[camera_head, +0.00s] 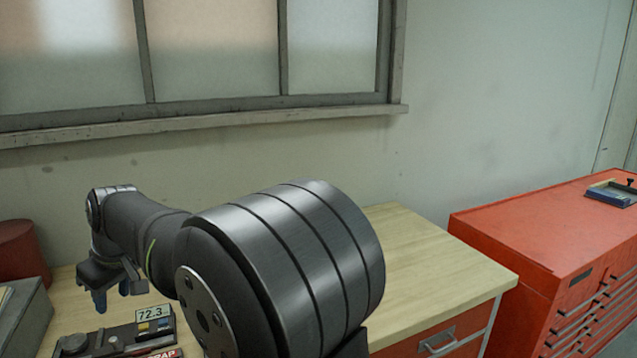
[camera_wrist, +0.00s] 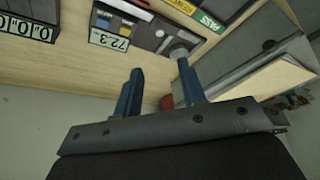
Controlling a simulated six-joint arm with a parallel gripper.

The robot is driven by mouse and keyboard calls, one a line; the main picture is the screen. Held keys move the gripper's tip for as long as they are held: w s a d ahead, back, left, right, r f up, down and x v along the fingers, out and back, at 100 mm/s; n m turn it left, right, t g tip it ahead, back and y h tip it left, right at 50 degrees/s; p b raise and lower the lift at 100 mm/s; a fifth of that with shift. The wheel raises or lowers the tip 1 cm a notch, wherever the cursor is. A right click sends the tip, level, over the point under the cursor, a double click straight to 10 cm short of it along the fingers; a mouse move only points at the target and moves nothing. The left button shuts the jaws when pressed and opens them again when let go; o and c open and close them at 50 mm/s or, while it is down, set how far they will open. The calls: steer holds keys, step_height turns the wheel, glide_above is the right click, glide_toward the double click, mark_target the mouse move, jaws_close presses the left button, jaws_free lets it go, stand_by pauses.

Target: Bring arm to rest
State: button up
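My arm reaches leftward over the wooden workbench (camera_head: 437,262), and its large dark joint hides the middle of the bench in the head view. My gripper (camera_head: 112,300) hangs above the bench at the left, its blue fingers pointing down. In the wrist view my gripper (camera_wrist: 159,68) has its two blue fingers apart, with nothing held between them. A dark instrument with a 72.3 display (camera_head: 153,313) lies on the bench near the gripper; it also shows in the wrist view (camera_wrist: 112,32). I cannot make out a gate valve in either view.
A grey box (camera_head: 32,325) and a red cylinder (camera_head: 20,252) stand at the far left. A red tool cabinet (camera_head: 540,235) is at the right, with a small blue tray (camera_head: 610,193) on top. The bench's right part is clear. A window wall stands behind.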

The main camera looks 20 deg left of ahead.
mark_target(113, 340)
steer(key=x, duration=1.3)
steer(key=shift+a+f, duration=0.1)
steer(key=shift+f, duration=0.15)
steer(key=shift+s+a+f, duration=0.2)
steer(key=shift+s+a, duration=0.35)
steer(key=shift+a, duration=0.05)
steer(key=v, duration=1.8)
steer(key=shift+w+a+f+m+t+h, duration=0.2)
steer(key=shift+w+m+t, duration=0.55)
steer(key=shift+m, duration=0.75)
steer(key=shift+w+d+f+m+t+h, duration=0.1)
steer(key=shift+w+f+m+t, duration=0.3)
steer(key=shift+w+m, duration=0.85)
steer(key=shift+w+a+f+m+t+h, duration=0.15)
steer(key=shift+w+m+t, duration=0.5)
steer(key=shift+m, duration=1.1)
steer(key=shift+o, duration=0.4)
